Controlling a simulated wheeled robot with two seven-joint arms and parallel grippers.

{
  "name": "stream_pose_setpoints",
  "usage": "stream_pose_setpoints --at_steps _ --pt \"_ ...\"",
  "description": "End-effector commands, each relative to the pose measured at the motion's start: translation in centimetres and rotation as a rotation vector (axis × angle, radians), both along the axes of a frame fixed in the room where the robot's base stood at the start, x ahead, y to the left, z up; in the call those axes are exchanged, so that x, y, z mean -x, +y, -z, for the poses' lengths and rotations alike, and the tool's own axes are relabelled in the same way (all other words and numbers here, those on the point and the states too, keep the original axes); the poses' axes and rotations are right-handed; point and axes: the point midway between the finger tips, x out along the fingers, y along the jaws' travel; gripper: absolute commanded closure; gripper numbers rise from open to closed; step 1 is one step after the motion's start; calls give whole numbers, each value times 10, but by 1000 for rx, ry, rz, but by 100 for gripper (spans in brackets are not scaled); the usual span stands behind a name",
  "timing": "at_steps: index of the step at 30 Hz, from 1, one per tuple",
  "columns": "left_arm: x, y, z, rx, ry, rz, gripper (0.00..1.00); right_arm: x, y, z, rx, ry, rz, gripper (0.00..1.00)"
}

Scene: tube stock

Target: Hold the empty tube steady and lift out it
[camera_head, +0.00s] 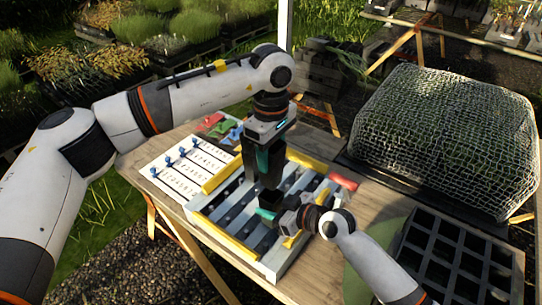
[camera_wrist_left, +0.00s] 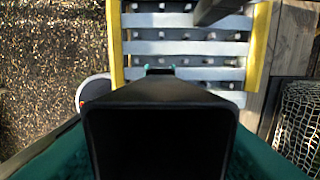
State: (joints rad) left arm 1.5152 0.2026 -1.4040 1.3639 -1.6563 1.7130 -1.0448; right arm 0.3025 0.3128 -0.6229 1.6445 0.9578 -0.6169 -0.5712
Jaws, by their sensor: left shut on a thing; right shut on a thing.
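The empty tube is a black square tube (camera_head: 268,201), upright over the slatted tray (camera_head: 217,208). In the left wrist view I look into its open, dark mouth (camera_wrist_left: 160,140). My left gripper (camera_head: 264,172) is shut on the tube's upper part from above. My right gripper (camera_head: 266,213) comes in low from the right, its teal tips at the tube's lower part. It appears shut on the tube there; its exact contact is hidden. Teal tips also show beside the tube's far end in the left wrist view. Whether the tube's bottom touches the tray is hidden.
The tray has grey slats and yellow end bars on a wooden table (camera_head: 375,205). A white board with blue pegs (camera_head: 182,172) lies left of it. A black cell tray (camera_head: 455,255) is at the front right. A mesh-covered block (camera_head: 440,135) stands behind.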

Motion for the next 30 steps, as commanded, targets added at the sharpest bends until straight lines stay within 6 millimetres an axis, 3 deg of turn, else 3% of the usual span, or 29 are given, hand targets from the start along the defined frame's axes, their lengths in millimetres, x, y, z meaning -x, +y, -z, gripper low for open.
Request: stream_pose_setpoints --at_steps 1,5,6,17,30 --pt "0 0 0 0 0 0 77 0 0 0 0 0 0 55" --pt "0 0 0 0 0 0 77 0 0 0 0 0 0 34" --pt "0 0 0 0 0 0 77 0 0 0 0 0 0 33" --pt "0 0 1 0 0 0 77 4 -6 -3 0 0 1 33" --pt "0 0 1 0 0 0 77 52 -71 -35 5 0 -1 33"
